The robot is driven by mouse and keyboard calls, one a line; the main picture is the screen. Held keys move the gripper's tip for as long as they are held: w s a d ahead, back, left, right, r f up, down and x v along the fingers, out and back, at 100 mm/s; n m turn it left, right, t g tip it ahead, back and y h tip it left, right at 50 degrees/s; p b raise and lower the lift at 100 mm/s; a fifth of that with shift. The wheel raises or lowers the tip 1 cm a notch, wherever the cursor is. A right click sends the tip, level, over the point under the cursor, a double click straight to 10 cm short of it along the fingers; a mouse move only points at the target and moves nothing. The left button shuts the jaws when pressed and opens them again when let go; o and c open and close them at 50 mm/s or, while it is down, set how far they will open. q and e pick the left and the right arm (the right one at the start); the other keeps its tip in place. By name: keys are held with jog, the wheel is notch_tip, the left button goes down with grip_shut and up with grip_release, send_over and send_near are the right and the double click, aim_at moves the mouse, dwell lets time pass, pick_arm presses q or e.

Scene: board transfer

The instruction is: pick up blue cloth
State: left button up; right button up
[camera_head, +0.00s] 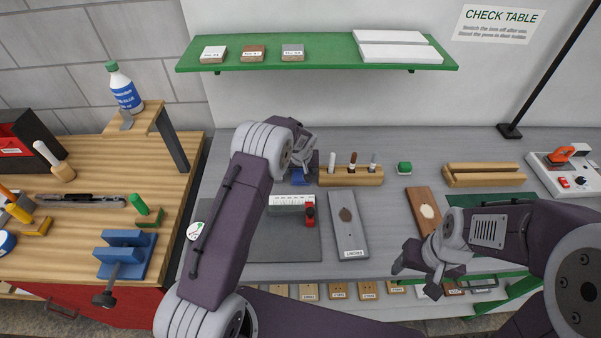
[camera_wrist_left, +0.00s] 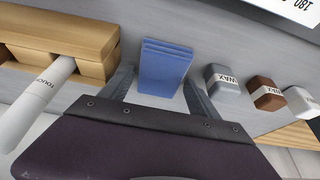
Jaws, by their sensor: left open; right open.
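The blue cloth (camera_head: 298,178) lies on the grey table left of the wooden pen rack, partly hidden by my left gripper (camera_head: 303,164). In the left wrist view the cloth (camera_wrist_left: 165,65) looks like a folded, layered blue block. My left gripper (camera_wrist_left: 160,88) is open there, with one finger on each side of the cloth. Its lower end lies between the fingers; I cannot tell whether they touch it. My right gripper (camera_head: 428,268) is open and empty, over the front of the table at the right.
The wooden pen rack (camera_head: 350,177) stands right of the cloth and shows in the left wrist view (camera_wrist_left: 85,40). Labelled wax blocks (camera_wrist_left: 268,95) lie on the cloth's other side there. A green shelf (camera_head: 320,64) hangs above. A grey board (camera_head: 346,225) lies in front.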

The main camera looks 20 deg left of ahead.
aim_at(300, 172)
pick_arm(q)
jog(key=shift+a, duration=0.1)
jog(key=shift+s, duration=0.1)
jog(key=shift+f, duration=0.1)
jog(key=c, duration=1.1)
jog(key=shift+r, duration=0.3)
notch_tip(300, 172, up, 10)
jog(key=shift+f+b, duration=0.15)
jog(key=shift+b, duration=0.55)
